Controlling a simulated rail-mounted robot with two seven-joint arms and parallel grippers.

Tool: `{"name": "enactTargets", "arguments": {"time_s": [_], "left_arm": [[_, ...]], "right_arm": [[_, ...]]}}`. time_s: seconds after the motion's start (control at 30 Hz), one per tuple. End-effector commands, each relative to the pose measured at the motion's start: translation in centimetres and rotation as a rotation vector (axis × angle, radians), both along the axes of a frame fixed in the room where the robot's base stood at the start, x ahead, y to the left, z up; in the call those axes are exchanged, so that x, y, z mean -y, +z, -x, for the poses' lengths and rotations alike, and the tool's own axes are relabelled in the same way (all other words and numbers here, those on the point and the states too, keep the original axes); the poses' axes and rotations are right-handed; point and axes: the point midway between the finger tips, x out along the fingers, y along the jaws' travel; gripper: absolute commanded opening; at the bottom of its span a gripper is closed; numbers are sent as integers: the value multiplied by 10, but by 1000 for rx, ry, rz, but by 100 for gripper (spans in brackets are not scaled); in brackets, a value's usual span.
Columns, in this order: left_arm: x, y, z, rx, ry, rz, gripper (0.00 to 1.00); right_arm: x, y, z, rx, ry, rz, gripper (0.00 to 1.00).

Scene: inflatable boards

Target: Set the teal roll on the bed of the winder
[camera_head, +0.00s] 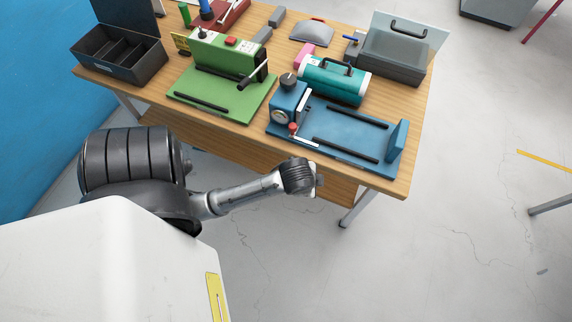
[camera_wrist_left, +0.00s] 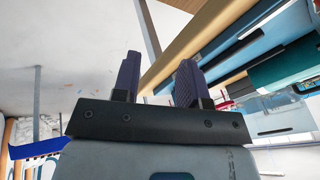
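The teal roll (camera_head: 335,82), a cylinder with pale ends and a dark handle on top, lies on the table just behind the blue machine (camera_head: 290,100). That machine, which looks like the winder, has a dial, a red-tipped lever and a flat blue bed (camera_head: 340,130) with two dark rails and an upright end plate. No roll lies between the rails. My left arm reaches in front of the table, its wrist near the front edge and apart from the roll. The left gripper (camera_wrist_left: 158,62) has its two fingers apart with nothing between them. My right gripper is not in view.
A green machine (camera_head: 220,80) stands left of the blue one on the wooden table (camera_head: 155,95). A black divided box (camera_head: 120,55) is at the left, a grey case (camera_head: 393,58) at the back right. Several small blocks lie behind.

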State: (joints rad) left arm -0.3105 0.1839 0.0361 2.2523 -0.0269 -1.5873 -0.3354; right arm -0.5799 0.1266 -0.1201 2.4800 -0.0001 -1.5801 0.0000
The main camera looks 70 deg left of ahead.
Motion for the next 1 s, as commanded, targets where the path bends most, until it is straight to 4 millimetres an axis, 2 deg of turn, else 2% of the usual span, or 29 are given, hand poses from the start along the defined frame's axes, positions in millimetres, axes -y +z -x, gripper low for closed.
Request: {"name": "enactTargets", "arguments": {"time_s": [0.03, 0.1, 0.27, 0.33, 0.47, 0.87, 1.0], "left_arm": [[23, -2, 24, -7, 22, 55, 40], [46, -1, 49, -13, 60, 123, 40], [80, 6, 87, -26, 130, 233, 40], [88, 8, 96, -30, 150, 260, 34], [95, 11, 103, -33, 168, 283, 22], [95, 11, 103, -33, 169, 284, 22], [93, 23, 89, 0, 161, 282, 22]], "right_arm": [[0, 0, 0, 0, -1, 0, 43], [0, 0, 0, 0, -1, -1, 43], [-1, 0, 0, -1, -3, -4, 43], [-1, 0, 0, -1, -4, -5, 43], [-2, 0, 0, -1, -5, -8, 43], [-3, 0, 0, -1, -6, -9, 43], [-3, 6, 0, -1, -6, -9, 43]]}}
